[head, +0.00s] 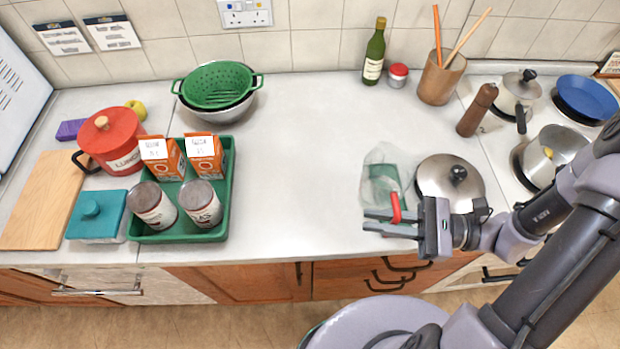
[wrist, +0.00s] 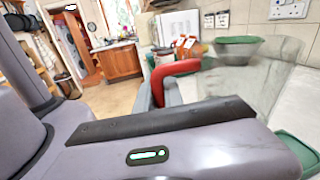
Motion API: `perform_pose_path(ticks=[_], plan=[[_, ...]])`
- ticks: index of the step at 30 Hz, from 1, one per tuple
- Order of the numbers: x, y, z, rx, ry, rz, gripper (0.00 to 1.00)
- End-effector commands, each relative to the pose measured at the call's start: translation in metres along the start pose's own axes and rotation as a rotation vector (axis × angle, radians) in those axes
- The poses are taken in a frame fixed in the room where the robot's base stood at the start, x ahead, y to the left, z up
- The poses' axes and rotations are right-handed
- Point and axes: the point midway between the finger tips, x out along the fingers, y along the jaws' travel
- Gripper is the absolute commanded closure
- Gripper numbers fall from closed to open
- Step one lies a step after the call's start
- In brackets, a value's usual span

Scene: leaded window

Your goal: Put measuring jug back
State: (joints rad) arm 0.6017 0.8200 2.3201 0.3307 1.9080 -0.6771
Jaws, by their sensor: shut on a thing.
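The measuring jug (head: 383,159) is clear, with a red handle (head: 396,208), and shows at the counter's right half in the head view. My gripper (head: 385,222) is shut on the red handle near the counter's front edge. In the wrist view the red handle (wrist: 178,68) sits between my fingers, and the clear jug wall (wrist: 265,75) rises to the right. A green thing (head: 382,178) shows through the jug. I cannot tell whether the jug touches the counter.
A lidded steel pan (head: 436,186) stands just right of the jug. A green tray (head: 227,203) with cartons and cans is at left. A green colander in a steel bowl (head: 240,112) stands at the back. The counter's middle is clear.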

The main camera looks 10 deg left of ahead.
Motion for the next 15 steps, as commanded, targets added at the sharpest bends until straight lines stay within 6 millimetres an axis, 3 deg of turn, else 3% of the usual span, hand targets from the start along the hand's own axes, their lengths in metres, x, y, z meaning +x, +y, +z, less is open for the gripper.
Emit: perform_pose_path(ticks=[15], plan=[[0.117, -0.054, -0.017, -0.003, -0.001, 0.004, 1.0]])
